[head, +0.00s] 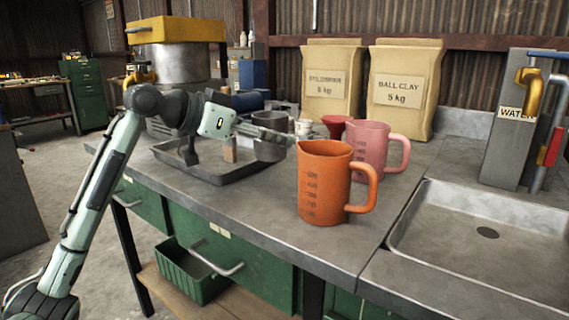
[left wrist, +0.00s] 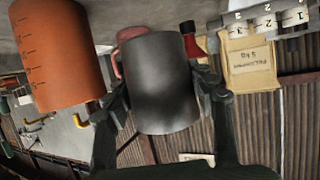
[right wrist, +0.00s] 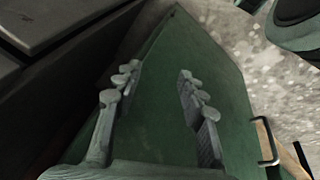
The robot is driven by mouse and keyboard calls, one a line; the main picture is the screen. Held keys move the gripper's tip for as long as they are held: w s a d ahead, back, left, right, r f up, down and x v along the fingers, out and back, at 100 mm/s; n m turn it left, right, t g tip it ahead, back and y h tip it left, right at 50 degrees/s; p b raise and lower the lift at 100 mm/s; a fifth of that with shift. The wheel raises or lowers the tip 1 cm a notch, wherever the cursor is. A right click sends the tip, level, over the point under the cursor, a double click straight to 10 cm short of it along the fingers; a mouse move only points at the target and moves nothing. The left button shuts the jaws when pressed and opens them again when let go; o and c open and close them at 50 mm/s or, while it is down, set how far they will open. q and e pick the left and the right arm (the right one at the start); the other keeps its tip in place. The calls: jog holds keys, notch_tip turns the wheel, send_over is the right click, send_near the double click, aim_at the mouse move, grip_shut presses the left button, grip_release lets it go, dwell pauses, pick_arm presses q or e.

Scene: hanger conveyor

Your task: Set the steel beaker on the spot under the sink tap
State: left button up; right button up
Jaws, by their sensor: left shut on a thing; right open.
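The steel beaker (head: 269,151) is a plain grey cylinder by the right end of the black tray. My left gripper (head: 268,136) is shut on it. The left wrist view shows the beaker (left wrist: 160,85) between both fingers. I cannot tell whether its base touches the tray or bench. The sink (head: 455,245) is at the right, with a dark drain (head: 487,232). The sink floor looks empty. My right gripper (right wrist: 160,92) is open and empty, in front of a green panel; it is outside the head view.
An orange jug (head: 325,185) and a pink jug (head: 370,148) stand on the bench between the beaker and sink. A red funnel-like item (head: 337,125) is behind them. Two clay bags (head: 404,90) stand at the back. The black tray (head: 222,178) lies left of the jugs.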

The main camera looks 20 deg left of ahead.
pick_arm(q)
jog(key=x, duration=0.4)
jog(key=f+x, duration=0.1)
jog(key=x, duration=0.1)
jog(key=shift+w+f, duration=0.2)
jog(key=shift+f, duration=2.1)
jog(key=o, duration=1.4)
jog(key=shift+c, duration=0.2)
jog(key=shift+r, duration=0.15)
